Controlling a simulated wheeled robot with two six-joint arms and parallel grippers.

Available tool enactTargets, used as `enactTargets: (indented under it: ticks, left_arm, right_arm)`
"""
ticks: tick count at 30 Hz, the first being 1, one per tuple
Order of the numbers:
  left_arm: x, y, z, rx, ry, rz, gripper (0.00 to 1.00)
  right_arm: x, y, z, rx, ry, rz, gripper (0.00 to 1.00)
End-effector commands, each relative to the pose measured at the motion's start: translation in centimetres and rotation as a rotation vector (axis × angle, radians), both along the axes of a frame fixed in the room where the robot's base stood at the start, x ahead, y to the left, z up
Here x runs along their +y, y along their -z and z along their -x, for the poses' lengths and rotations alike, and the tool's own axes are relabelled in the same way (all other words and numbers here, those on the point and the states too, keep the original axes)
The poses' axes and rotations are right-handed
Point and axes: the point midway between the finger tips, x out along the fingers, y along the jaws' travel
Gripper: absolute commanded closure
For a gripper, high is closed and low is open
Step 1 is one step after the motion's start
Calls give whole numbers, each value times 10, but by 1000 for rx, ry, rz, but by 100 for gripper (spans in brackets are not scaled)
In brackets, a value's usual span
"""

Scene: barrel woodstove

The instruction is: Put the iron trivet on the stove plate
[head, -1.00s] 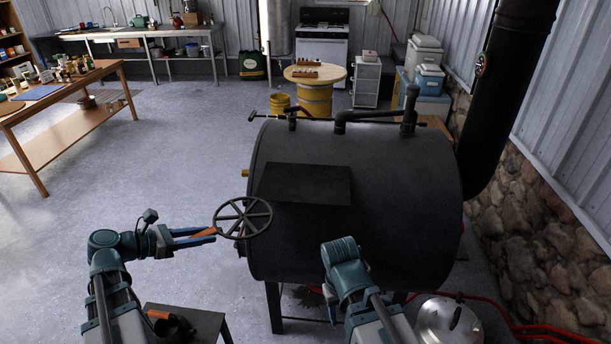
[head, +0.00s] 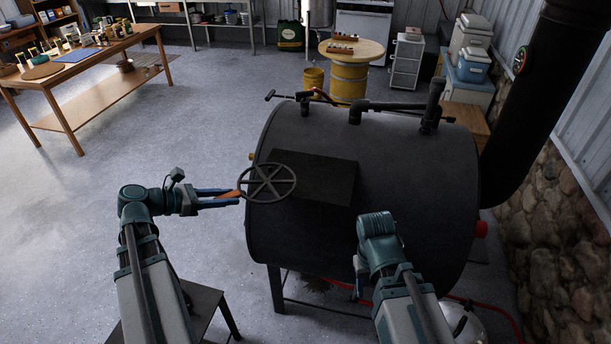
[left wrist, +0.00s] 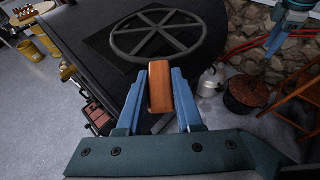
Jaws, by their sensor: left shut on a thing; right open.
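The iron trivet (head: 267,182) is a dark spoked ring with a wooden handle (left wrist: 160,87). My left gripper (head: 236,195) is shut on that handle and holds the trivet at the left end of the barrel stove. In the head view the ring overlaps the left edge of the stove plate (head: 325,180), a flat dark rectangle on the barrel. In the left wrist view the ring (left wrist: 158,33) lies across the plate; I cannot tell whether they touch. My right gripper (head: 360,278) hangs low in front of the stove, mostly hidden by its arm, open.
The black barrel stove (head: 420,180) has pipes on top and a flue (head: 550,90) at right. A small dark table (head: 205,305) stands at lower left. A silver kettle (left wrist: 210,82) and a rusty pot (left wrist: 245,95) are on the floor. Open floor lies left of the stove.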

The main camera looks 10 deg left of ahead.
Motion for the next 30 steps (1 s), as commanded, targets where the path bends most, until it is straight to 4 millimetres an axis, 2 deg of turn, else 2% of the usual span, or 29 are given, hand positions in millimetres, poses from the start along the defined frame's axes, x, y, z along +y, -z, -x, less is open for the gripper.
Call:
enactTargets:
  ticks: [5,12,18,23,30]
  left_arm:
    - [-20,3,-27,-3,6,2,100]
    - [-54,9,-75,-2,5,2,100]
    - [-76,12,-105,-2,3,2,100]
    - [-84,13,-116,-2,1,2,100]
    - [-86,13,-118,-2,0,2,100]
  right_arm:
    - [0,4,0,0,0,0,50]
    - [0,10,0,0,0,0,50]
    - [0,13,0,0,1,0,50]
    - [0,13,0,0,1,0,50]
    - [0,14,0,0,1,0,50]
